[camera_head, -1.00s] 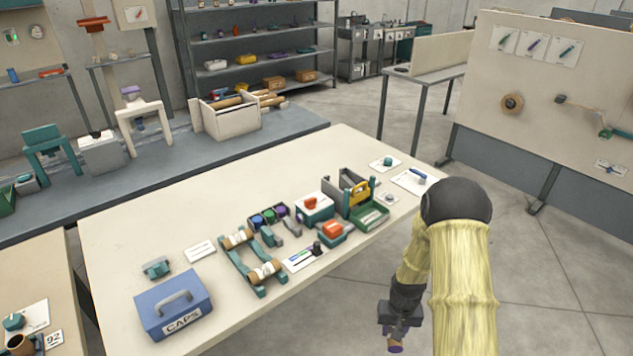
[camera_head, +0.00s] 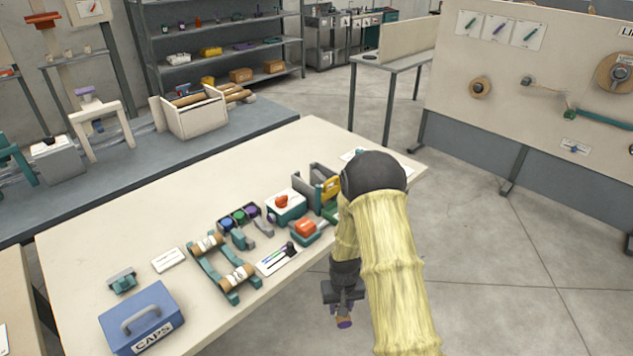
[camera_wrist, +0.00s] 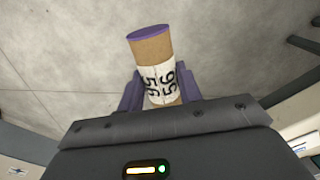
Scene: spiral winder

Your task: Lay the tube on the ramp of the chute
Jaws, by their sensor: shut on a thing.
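I cannot make out a chute ramp for certain in either view.
The table (camera_head: 200,320) holds a blue CAPS box (camera_head: 142,318), a green roller stand (camera_head: 222,280), an orange-topped box (camera_head: 306,229) and several small items. A pegboard panel (camera_head: 530,90) stands at right. The floor (camera_head: 490,260) between is clear.

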